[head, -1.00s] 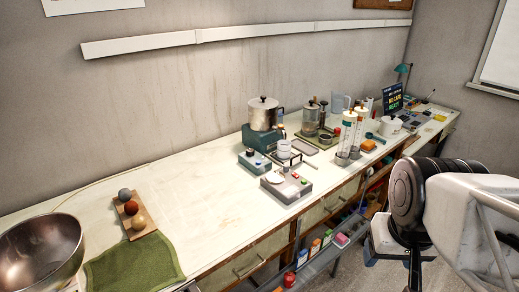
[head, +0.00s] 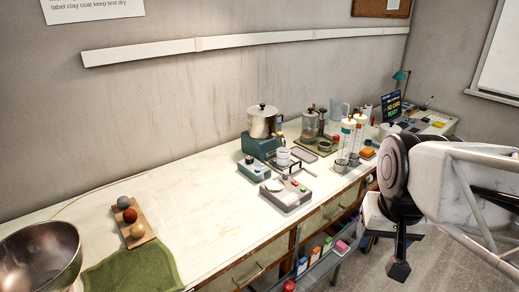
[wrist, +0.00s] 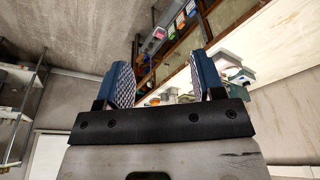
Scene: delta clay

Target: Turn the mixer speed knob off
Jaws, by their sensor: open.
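A mixer with a steel pot (head: 263,122) on a teal base (head: 259,146) stands at the back of the bench in the head view. In front of it is a small teal control box (head: 253,171) with a dark knob (head: 249,159) on top; the knob's setting is too small to read. My gripper (wrist: 163,62) shows in the wrist view with two blue, ridged fingers wide apart and nothing between them. In the head view my arm is at the right, off the bench's front edge, well away from the control box.
A grey scale-like device (head: 286,194) sits just right of the control box. Glass cylinders (head: 347,139) and jars stand further right. A steel bowl (head: 38,258), clay balls on a board (head: 135,222) and a green cloth (head: 130,268) are at left. The bench middle is clear.

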